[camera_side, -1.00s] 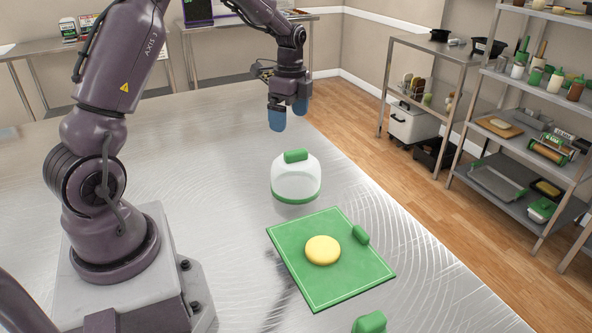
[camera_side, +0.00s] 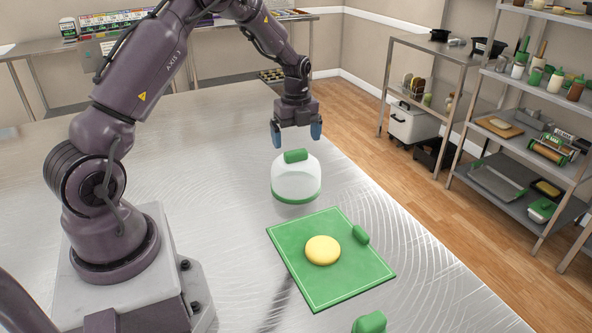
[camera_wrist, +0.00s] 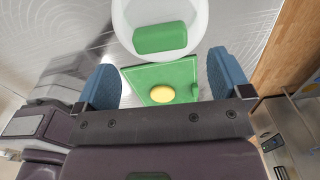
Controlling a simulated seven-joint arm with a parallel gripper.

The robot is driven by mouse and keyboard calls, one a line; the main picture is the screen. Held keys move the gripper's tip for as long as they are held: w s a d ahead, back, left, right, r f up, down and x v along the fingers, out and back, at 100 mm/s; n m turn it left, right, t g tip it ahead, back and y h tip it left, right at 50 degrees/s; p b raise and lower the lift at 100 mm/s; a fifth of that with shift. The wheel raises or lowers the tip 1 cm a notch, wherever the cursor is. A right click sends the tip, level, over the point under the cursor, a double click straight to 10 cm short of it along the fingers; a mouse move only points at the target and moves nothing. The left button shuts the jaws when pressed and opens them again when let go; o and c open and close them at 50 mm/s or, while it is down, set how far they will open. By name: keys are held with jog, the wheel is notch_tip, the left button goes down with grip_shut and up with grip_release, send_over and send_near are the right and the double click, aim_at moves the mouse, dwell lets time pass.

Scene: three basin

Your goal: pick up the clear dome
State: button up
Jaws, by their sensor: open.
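The clear dome (camera_side: 296,181) stands on the metal table behind the green mat. It has a green handle (camera_side: 296,156) on top and a green rim at its base. In the wrist view the dome (camera_wrist: 184,14) is at the top, with its green handle (camera_wrist: 160,38) toward me. My gripper (camera_side: 297,138) is open and empty, pointing down. Its blue fingertips are spread wide, just above and behind the dome's handle in the side view, apart from it. In the wrist view the blue fingers of my gripper (camera_wrist: 162,82) stand left and right, with the handle beyond them.
A green mat (camera_side: 300,289) with a yellow round piece (camera_side: 322,250) and a small green block (camera_side: 360,235) lies in front of the dome. Another green object (camera_side: 370,322) is at the bottom edge. The table left of the dome is clear. Shelves (camera_side: 522,142) stand beyond the right edge.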

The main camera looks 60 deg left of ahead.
aim_at(296, 151)
jog(key=f, duration=0.5)
jog(key=shift+a, duration=0.2)
jog(key=shift+c, duration=0.4)
jog(key=c, duration=1.2)
jog(key=shift+r, duration=0.1)
